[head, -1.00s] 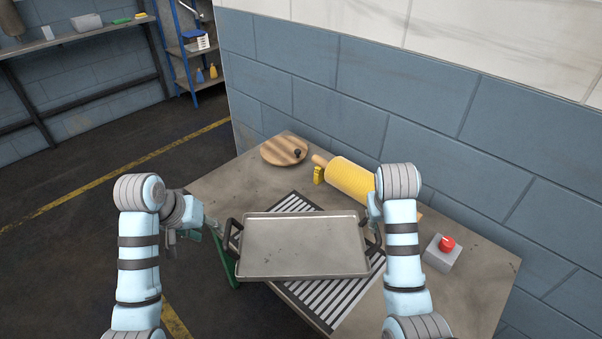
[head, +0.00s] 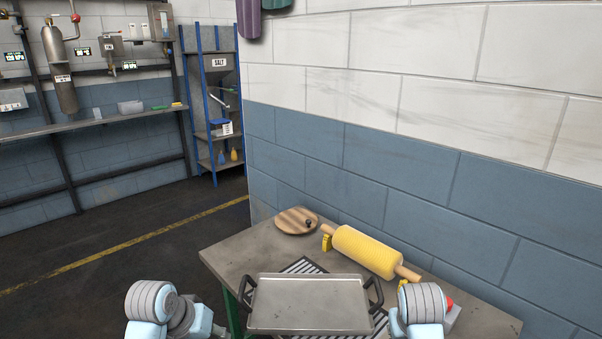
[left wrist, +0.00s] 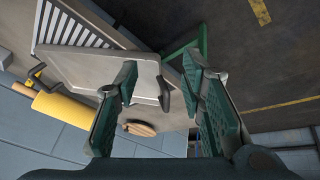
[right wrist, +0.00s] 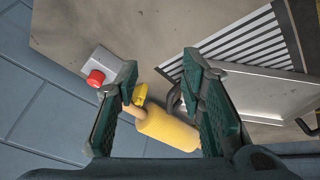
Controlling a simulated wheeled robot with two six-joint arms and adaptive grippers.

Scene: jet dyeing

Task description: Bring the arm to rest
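A grey metal tray (head: 310,303) with dark handles lies on the table, over a striped grate (head: 303,266). It also shows in the left wrist view (left wrist: 125,62) and the right wrist view (right wrist: 262,88). My left gripper (left wrist: 160,68) is open, with a tray handle (left wrist: 163,95) in sight beyond its fingers and nothing held. My right gripper (right wrist: 160,65) is open and empty, with the other handle (right wrist: 174,100) in sight beyond its fingers. In the head view my wrists flank the tray at the bottom edge; the fingers are not clearly seen there.
On the table (head: 235,255) are a round wooden board (head: 296,221), a yellow roller (head: 366,251) and a box with a red button (right wrist: 95,77), right of the tray. A tiled wall (head: 400,170) stands behind. Open floor (head: 110,265) lies to the left.

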